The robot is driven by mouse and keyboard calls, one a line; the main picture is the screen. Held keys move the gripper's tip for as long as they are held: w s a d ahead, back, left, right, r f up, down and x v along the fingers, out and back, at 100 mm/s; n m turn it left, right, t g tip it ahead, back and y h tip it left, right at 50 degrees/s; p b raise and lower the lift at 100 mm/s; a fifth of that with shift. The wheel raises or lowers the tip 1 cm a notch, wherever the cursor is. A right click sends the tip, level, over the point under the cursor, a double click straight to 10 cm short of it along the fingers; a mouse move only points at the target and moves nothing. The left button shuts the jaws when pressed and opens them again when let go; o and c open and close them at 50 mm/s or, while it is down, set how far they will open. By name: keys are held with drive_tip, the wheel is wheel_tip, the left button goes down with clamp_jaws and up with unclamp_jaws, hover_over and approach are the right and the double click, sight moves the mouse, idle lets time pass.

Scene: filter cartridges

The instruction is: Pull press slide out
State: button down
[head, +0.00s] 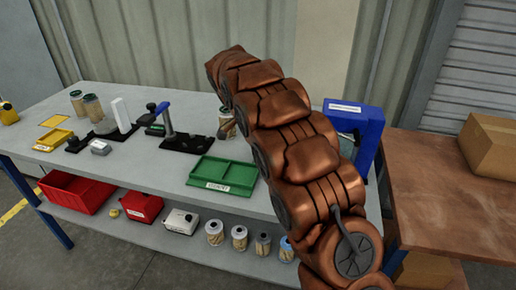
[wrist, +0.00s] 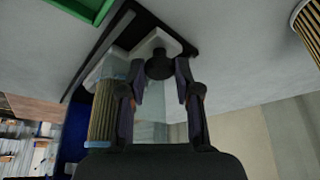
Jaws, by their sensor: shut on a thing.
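The blue press (head: 368,125) stands at the right end of the bench, partly hidden by my arm in the head view. In the wrist view its slide (wrist: 147,47) is a white block with a dark round knob (wrist: 160,66) on the near side, beside a black base (wrist: 97,52). My gripper (wrist: 160,74) has its two fingers on either side of the knob and is shut on it. A pleated filter cartridge (wrist: 103,115) stands left of the fingers, close to the slide. My gripper is hidden behind my arm in the head view.
A green tray (head: 222,175) lies on the bench left of my arm. Black fixtures (head: 188,143) stand farther left. Another cartridge (wrist: 309,27) is at the wrist view's upper right. A brown table (head: 440,190) with a cardboard box (head: 492,145) is at the right.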

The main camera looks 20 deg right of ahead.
drive_tip(key=shift+w+a+r, duration=0.1)
drive_tip(key=shift+w+a, duration=0.05)
drive_tip(key=c, duration=1.1)
unclamp_jaws()
drive_tip(key=shift+a, duration=0.1)
drive_tip(key=v, duration=1.1)
drive_tip(key=shift+a+r, duration=0.2)
drive_tip(key=shift+r, duration=0.15)
